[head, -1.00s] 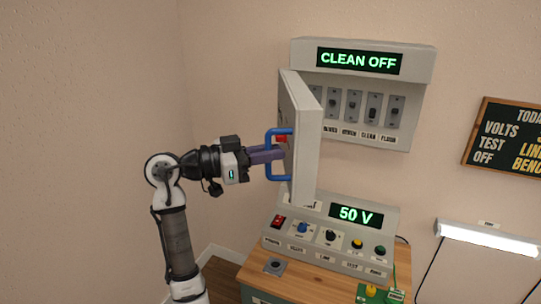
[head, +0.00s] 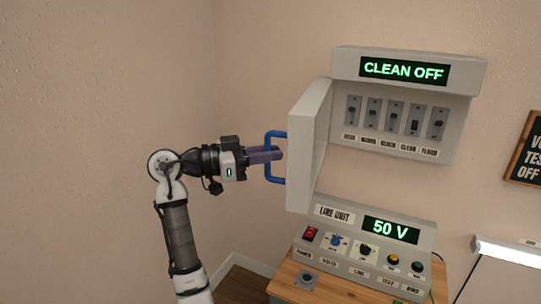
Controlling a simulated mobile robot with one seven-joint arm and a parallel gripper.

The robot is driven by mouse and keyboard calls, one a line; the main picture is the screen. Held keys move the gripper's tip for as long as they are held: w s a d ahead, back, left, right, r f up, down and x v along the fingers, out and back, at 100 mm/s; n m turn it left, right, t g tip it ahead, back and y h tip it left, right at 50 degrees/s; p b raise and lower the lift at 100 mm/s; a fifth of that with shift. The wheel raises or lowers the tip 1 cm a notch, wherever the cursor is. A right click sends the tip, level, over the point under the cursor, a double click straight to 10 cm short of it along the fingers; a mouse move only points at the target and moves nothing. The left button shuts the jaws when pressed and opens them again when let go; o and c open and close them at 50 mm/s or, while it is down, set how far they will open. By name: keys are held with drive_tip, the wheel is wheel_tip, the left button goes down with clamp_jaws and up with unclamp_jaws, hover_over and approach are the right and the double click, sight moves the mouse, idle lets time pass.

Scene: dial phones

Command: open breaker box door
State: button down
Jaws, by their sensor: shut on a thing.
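The breaker box (head: 462,120) is on the wall at the upper right, with a green "CLEAN OFF" display on top. Its grey door (head: 307,150) is swung out to the left on its left side, and a row of several switches (head: 395,115) shows inside. The blue handle (head: 268,155) is on the door's outer face. My gripper (head: 276,155) reaches it from the left, with its purple fingers shut on the handle. The exact contact at the fingertips is partly hidden by the handle and door.
Below the box, a grey line unit (head: 350,245) with a "50 V" display, knobs and buttons stands on a wooden table (head: 325,288). A lit lamp (head: 510,252) and a dark sign (head: 527,150) are at the right. The wall left of the door is clear.

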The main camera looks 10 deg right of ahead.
idle(0.3)
drive_tip(key=c, duration=1.5)
unclamp_jaws()
drive_tip(key=shift+c, duration=0.2)
drive_tip(key=s+a+b, duration=0.1)
drive_tip(key=a, duration=1.2)
drive_tip(key=shift+s+a, duration=0.35)
drive_tip(key=shift+s, duration=0.05)
